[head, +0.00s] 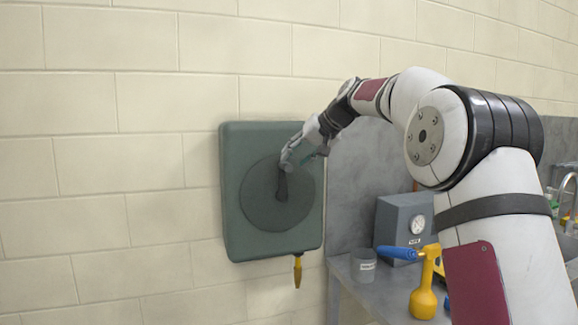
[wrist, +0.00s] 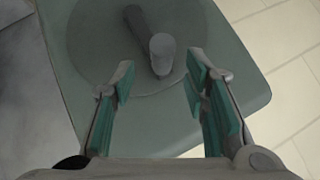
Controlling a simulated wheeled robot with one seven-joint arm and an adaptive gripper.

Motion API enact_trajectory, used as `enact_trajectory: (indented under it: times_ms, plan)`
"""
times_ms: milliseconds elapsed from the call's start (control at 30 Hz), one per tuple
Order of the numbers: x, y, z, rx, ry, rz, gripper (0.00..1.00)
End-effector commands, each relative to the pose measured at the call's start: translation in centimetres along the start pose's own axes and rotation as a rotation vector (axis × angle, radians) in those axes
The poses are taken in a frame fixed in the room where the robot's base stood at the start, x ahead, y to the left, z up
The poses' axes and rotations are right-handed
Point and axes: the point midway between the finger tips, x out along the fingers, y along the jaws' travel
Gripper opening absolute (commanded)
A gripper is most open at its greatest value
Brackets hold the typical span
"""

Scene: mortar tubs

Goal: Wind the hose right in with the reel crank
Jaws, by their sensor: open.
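The hose reel (head: 240,225) is a green-grey box on the block wall, with a darker round disc (head: 300,208) on its front. A dark crank arm (head: 282,190) lies on the disc. In the wrist view the crank's grey handle knob (wrist: 162,50) sticks out toward me, beyond my fingertips and roughly between their lines. My gripper (wrist: 158,80) is open and empty, its two green-padded fingers apart. In the head view my gripper (head: 291,158) covers the upper part of the crank. A yellow nozzle (head: 297,272) hangs below the box; little or no hose shows above it.
A grey bench on the right holds a grey box with a gauge (head: 405,222), a grey cup (head: 363,265) and a yellow bottle with a blue nozzle (head: 424,290). A tap (head: 568,190) is at the far right. The wall left of the reel is clear.

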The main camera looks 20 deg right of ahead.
Motion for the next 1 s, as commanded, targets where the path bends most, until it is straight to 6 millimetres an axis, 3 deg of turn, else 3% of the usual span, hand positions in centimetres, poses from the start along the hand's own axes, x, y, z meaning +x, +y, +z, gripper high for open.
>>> enact_trajectory:
  times_ms: [200,400,1000]
  plan:
    - [-4.2,0.1,-0.1,0.001,0.003,0.002,0.41]
    - [-6.1,0.1,-0.1,0.000,0.002,0.002,0.41]
    - [-6.4,0.1,0.0,0.001,0.001,0.001,0.41]
